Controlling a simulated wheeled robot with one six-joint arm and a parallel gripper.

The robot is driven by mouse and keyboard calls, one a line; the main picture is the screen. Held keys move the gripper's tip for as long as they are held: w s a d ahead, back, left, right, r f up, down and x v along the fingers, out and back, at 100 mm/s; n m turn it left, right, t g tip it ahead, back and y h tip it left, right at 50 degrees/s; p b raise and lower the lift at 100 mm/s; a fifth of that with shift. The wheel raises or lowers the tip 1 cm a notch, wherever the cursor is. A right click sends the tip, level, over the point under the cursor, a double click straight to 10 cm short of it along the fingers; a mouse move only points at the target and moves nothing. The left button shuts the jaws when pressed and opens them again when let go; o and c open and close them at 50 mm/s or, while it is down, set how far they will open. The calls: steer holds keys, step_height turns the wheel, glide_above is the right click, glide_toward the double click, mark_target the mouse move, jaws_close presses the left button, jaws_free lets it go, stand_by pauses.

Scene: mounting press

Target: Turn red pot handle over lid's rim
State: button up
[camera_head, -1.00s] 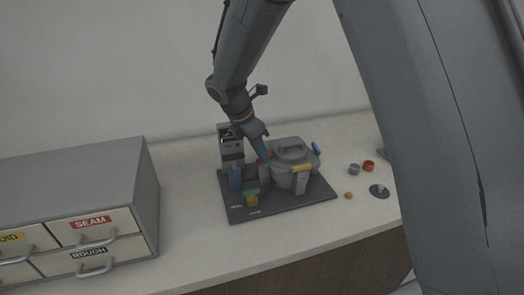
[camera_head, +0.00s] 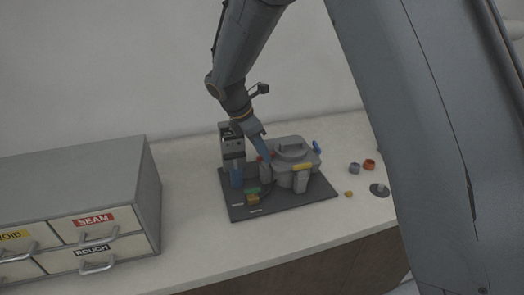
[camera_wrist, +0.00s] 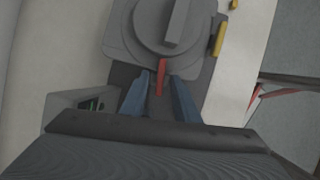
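The grey mounting-press pot (camera_head: 283,171) stands on a dark base plate (camera_head: 291,200), with its round lid (camera_head: 291,149) on top. In the wrist view the lid (camera_wrist: 151,40) fills the upper middle. The red pot handle (camera_wrist: 161,77) sticks out from the lid's near edge toward me; in the head view it is mostly hidden by my gripper. My gripper (camera_wrist: 160,97) has two blue fingers, one on each side of the red handle, with a gap visible on both sides. The fingers look apart from it. In the head view my gripper (camera_head: 265,152) is at the pot's left side.
A yellow handle (camera_head: 302,167) and a blue handle (camera_head: 317,147) sit on other sides of the pot. A grey unit (camera_head: 232,149) stands left of my gripper. Small loose parts, including an orange ring (camera_head: 369,164), lie to the right. A drawer cabinet (camera_head: 138,190) stands at left.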

steer(key=b+v, duration=0.2)
steer(key=v, duration=0.5)
steer(key=shift+a+r, duration=0.2)
steer(key=shift+r, duration=0.15)
steer(key=shift+s, duration=0.1)
steer(key=s+d+f+m+y, duration=0.2)
steer(key=s+d+f+m, duration=0.2)
steer(key=s+d+m, duration=0.6)
steer(key=s+d+f+m+y, duration=0.2)
steer(key=s+d+f+m, duration=0.2)
steer(key=s+d+m, duration=0.6)
steer(key=s+m, duration=0.1)
steer(key=m, duration=0.1)
steer(key=shift+s+d+m+g, duration=0.3)
steer(key=shift+s+d+m, duration=0.05)
steer(key=shift+d+m, duration=0.05)
steer(key=shift+o, duration=0.4)
steer(key=shift+f, duration=0.15)
